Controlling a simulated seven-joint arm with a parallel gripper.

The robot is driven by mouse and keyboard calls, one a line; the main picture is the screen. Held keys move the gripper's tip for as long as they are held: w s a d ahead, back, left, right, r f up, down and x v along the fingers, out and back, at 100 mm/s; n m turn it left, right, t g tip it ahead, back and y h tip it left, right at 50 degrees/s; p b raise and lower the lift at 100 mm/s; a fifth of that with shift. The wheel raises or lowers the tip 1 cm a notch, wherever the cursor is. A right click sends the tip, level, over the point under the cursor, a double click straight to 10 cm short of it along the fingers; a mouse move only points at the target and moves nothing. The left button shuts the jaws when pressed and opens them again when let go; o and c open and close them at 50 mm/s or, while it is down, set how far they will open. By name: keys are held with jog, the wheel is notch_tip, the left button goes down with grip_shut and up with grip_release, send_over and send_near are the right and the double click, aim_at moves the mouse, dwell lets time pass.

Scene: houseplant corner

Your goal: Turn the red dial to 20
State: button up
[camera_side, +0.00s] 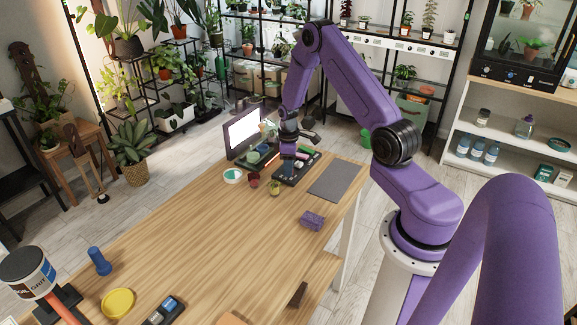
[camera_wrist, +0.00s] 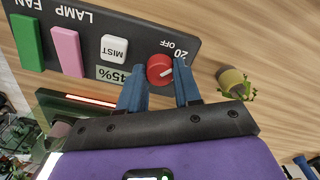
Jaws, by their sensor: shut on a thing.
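The red dial (camera_wrist: 160,69) is on a dark control panel (camera_wrist: 125,35), near the printed "20" and "OFF". Its white pointer mark slants toward the right side of the picture, roughly toward the printed 20; I cannot tell whether it lines up exactly. A small display on the panel reads 45%. My gripper (camera_wrist: 160,88) has its two blue fingers on either side of the dial, shut on it. In the side view my gripper (camera_side: 288,157) reaches down onto the panel (camera_side: 298,169) at the table's far end, and the dial is not distinguishable there.
A white MIST button (camera_wrist: 114,48), a pink switch (camera_wrist: 67,52) and a green switch (camera_wrist: 27,42) share the panel. A small potted plant (camera_wrist: 231,80) stands close beside it. A monitor (camera_side: 243,132) stands behind, a grey mat (camera_side: 336,181) lies to the right.

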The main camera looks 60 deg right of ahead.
jog(key=o, duration=1)
jog(key=shift+o, duration=0.2)
jog(key=shift+r, duration=0.1)
notch_tip(320, 180, up, 17)
jog(key=shift+r, duration=0.15)
